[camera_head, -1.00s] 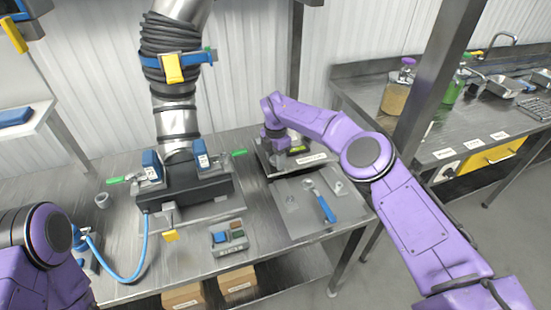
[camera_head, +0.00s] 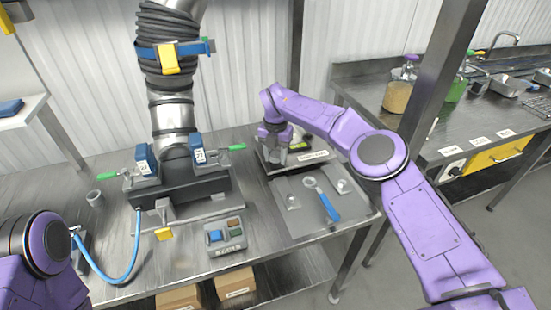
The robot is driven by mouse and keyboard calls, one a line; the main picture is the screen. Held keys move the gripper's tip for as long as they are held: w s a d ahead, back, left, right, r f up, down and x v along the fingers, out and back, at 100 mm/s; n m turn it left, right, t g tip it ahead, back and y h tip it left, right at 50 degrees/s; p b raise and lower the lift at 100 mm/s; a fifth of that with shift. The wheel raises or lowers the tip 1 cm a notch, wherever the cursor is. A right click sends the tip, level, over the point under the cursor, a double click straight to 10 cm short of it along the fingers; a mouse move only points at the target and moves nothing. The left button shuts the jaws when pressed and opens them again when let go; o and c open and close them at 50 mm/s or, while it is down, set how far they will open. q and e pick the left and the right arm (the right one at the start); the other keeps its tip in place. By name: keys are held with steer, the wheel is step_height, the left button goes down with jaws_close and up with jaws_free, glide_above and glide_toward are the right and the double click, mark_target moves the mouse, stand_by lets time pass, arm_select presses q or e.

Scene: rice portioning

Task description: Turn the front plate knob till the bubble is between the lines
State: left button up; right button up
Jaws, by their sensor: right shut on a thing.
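The levelling plate (camera_head: 290,164) lies at the back right of the steel table, with a pale label on its front. A small yellow-green bubble vial (camera_head: 298,147) shows on it, too small to read the bubble or its lines. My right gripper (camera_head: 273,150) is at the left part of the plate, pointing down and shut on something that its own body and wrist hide. I take it to be a knob, but I cannot see it. My left arm shows at the lower left; its gripper is not clearly visible.
A grey mat with a blue-handled wrench (camera_head: 322,199) lies in front of the plate. A dark clamp block (camera_head: 180,185) under a ribbed hose stands left of it. A small button box (camera_head: 226,237) sits near the front edge. A post (camera_head: 440,80) and a side counter (camera_head: 480,125) are right.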

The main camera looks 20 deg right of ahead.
steer(key=n, duration=0.2)
steer(key=shift+s+a+f+n, duration=0.15)
steer(key=shift+f+n, duration=0.1)
steer(key=shift+n, duration=0.15)
steer(key=n, duration=0.3)
steer(key=shift+n, duration=0.3)
steer(key=n, duration=0.4)
steer(key=shift+n, duration=0.3)
steer(key=n+p, duration=0.1)
steer(key=n, duration=0.2)
steer(key=shift+n, duration=0.3)
steer(key=n, duration=0.3)
steer(key=shift+n, duration=0.3)
steer(key=n, duration=0.3)
steer(key=shift+n+p, duration=0.3)
steer(key=shift+n, duration=0.1)
steer(key=n, duration=0.3)
steer(key=shift+n, duration=1.9)
